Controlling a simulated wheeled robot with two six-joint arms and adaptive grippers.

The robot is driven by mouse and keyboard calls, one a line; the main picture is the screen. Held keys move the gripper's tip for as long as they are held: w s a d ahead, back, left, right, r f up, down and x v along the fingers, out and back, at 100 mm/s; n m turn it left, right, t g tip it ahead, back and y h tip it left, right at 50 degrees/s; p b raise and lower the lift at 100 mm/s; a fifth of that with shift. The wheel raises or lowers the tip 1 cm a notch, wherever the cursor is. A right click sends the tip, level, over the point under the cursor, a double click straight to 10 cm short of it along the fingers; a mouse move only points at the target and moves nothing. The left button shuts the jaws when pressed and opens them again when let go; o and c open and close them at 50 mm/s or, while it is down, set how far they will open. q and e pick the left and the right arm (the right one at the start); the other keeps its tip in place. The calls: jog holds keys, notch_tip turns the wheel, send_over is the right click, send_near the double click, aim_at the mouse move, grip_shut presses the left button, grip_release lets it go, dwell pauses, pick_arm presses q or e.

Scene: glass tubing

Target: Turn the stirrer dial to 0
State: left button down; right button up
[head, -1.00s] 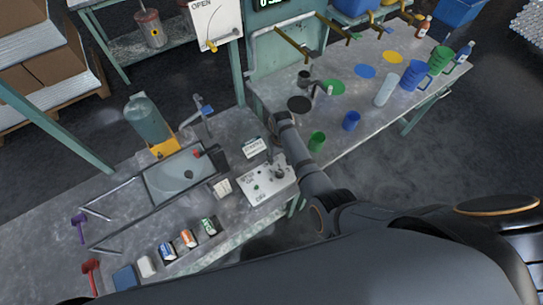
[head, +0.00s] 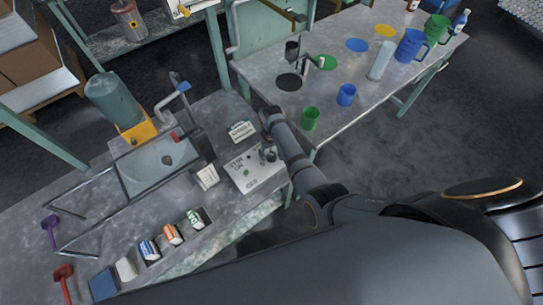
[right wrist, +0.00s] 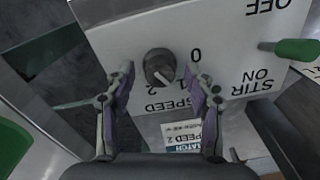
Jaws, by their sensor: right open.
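The stirrer control box is a white panel (head: 241,179) on the bench, marked STIR ON, OFF and SPEED; its face (right wrist: 225,30) fills the upper right wrist view. The stirrer dial (right wrist: 158,64) is a dark round knob with a pale pointer mark. The pointer slants down-right in that view, towards the 1 and 2 side, away from the 0. My right gripper (right wrist: 166,86) is open, with its fingertips on either side of the dial and gaps to it. In the head view its fingers are too small to make out clearly. My left gripper is not in view.
A green-handled switch (right wrist: 294,49) sticks out beside the dial. A speed card (head: 242,130) stands behind the box. Mugs, such as the green one (head: 310,118), stand on the table to the right.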

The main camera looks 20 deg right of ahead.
jog(key=shift+r, duration=0.1)
jog(key=c, duration=0.3)
grip_shut()
jog(key=shift+r+n+p, duration=0.2)
jog(key=shift+n+p, duration=0.8)
jog(key=shift+p, duration=0.05)
jog(key=n+p, duration=0.1)
jog(key=n, duration=0.1)
jog(key=shift+n+p, duration=0.35)
jog(key=shift+n, duration=0.05)
jog(key=n+p, duration=0.1)
jog(key=n, duration=0.2)
jog(key=shift+f+n+p, duration=0.2)
jog(key=shift+n+p, duration=0.6)
jog(key=shift+n, duration=1.2)
